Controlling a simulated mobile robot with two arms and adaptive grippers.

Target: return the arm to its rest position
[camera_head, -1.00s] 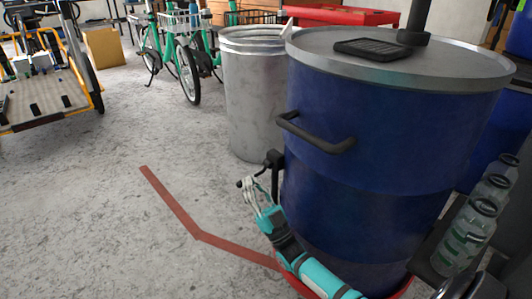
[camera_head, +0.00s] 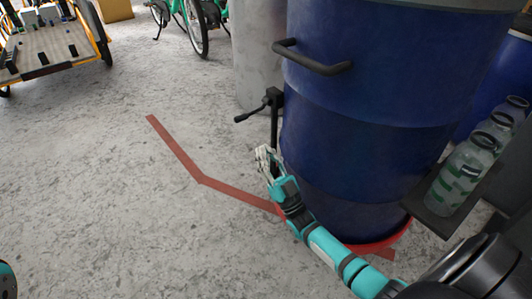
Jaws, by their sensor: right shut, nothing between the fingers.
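My right arm (camera_head: 330,245), teal and black, comes in from the lower right and reaches up and left in front of a big blue drum (camera_head: 375,125). My right gripper (camera_head: 263,154) is at its end, shut and empty, beside the drum's lower left side. It is below a black lever on a post (camera_head: 272,103); whether it touches the drum or post I cannot tell. My left gripper does not show.
The drum has a black handle (camera_head: 312,60) and stands on a red base (camera_head: 385,242). Glass bottles (camera_head: 465,175) stand on a shelf at right. A grey bin (camera_head: 258,60) is behind. A yellow cargo bike (camera_head: 45,45) is far left. The floor at left, with red tape (camera_head: 178,150), is clear.

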